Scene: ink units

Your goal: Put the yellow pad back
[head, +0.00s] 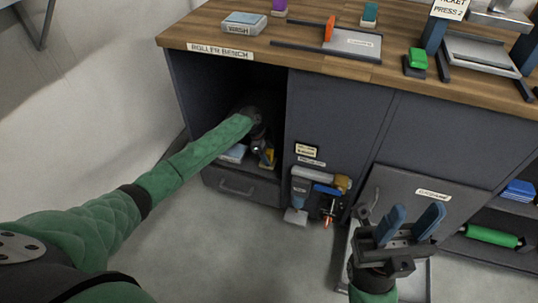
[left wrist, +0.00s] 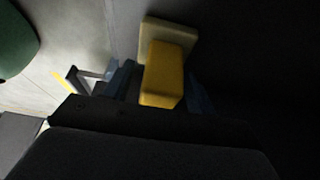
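The yellow pad (left wrist: 163,75) shows in the left wrist view as a yellow block on a pale, cream base. It sits between the two blue fingers of my left gripper (left wrist: 163,88), which look closed against its sides. In the head view my left arm reaches into the open, dark compartment under the bench, and a bit of the yellow pad (head: 268,157) shows below the wrist. Whether the pad touches a surface there is hard to tell in the shadow. My right gripper (head: 410,226) is open and empty in front of the cabinet at the lower right.
A pale box (head: 233,153) lies in the compartment beside my left gripper. A drawer (head: 238,187) is below it. Tools (head: 318,190) hang on the cabinet front. The wooden bench top (head: 290,50) carries a wash box (head: 244,23), an orange-handled tool and a green pad.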

